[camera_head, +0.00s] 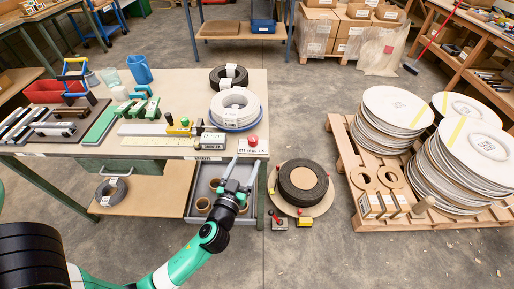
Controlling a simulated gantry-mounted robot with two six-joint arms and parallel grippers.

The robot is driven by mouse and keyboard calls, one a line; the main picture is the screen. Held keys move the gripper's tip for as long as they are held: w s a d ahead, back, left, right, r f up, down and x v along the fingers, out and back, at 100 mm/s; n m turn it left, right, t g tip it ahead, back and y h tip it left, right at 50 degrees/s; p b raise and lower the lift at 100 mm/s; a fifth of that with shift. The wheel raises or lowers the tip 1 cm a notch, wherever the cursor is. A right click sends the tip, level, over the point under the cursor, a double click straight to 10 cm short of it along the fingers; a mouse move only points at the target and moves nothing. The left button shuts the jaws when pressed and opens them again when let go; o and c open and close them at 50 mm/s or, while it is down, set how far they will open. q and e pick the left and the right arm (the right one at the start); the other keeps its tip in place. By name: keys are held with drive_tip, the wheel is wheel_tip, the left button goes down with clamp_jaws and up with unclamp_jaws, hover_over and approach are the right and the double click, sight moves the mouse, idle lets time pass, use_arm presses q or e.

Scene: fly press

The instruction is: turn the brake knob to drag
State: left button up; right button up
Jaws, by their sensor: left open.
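I cannot tell for sure which part is the brake knob. A round red knob (253,140) stands on a small white labelled block at the bench's front right corner. On the floor, a round turntable (289,207) carries a black coil (302,183), with small red parts at its rim. My left gripper (236,178) is open and empty, pointing away from the camera. It is in front of the bench's right corner, below the red knob in the picture and left of the turntable. My right gripper is not in view.
The bench (187,151) holds a white coil (235,106), a "0 cm" display (213,141) and several tools. A grey drawer (199,176) sits under its corner. Two small pedal-like blocks lie before the turntable. A pallet (364,213) with stacked discs stands right. Front right floor is free.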

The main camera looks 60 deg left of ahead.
sight(251, 144)
use_arm(q)
drive_tip(key=x, duration=1.1)
drive_tip(key=shift+s+a+f, duration=0.1)
drive_tip(key=shift+s+a, duration=0.15)
drive_tip(key=shift+a, duration=0.1)
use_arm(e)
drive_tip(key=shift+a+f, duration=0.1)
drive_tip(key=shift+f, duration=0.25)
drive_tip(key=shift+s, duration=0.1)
